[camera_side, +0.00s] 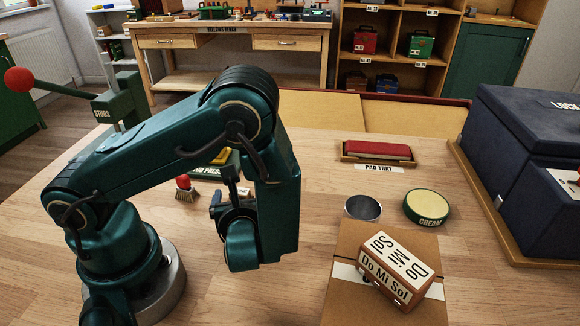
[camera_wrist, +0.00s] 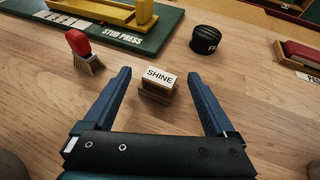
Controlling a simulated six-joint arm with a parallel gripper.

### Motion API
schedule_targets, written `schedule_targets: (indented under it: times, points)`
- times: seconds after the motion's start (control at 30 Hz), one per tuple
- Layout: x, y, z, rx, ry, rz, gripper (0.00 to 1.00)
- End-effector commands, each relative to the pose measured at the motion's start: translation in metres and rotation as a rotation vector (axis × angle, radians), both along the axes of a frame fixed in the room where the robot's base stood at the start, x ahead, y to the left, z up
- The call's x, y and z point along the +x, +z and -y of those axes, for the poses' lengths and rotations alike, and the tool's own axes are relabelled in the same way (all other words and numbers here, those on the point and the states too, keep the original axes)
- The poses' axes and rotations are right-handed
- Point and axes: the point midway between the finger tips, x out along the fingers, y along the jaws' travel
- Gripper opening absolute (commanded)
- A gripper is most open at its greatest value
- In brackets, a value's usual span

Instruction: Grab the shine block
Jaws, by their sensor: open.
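The shine block (camera_wrist: 157,86) is a small wooden block with a white top lettered "SHINE", seen in the wrist view. It sits on the wooden table ahead of my gripper (camera_wrist: 158,84), roughly centred between the two blue fingers. The fingers are spread wide, with space on both sides of the block, and nothing is held. In the side view my arm hangs down over the table and mostly hides the gripper and the block.
A black round tin (camera_wrist: 206,40) stands behind right.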

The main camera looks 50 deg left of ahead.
Motion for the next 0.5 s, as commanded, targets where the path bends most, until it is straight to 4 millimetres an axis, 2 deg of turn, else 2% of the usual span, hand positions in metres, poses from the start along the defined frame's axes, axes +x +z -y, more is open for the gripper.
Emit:
schedule_targets:
  times: [0.2,0.47,0.5]
  points:
    - [0.006,-0.007,-0.014,-0.001,0.002,0.0,0.9]
    - [0.007,-0.007,-0.015,-0.002,0.002,0.0,0.9]
    - [0.007,-0.007,-0.015,-0.002,0.002,0.0,0.83]
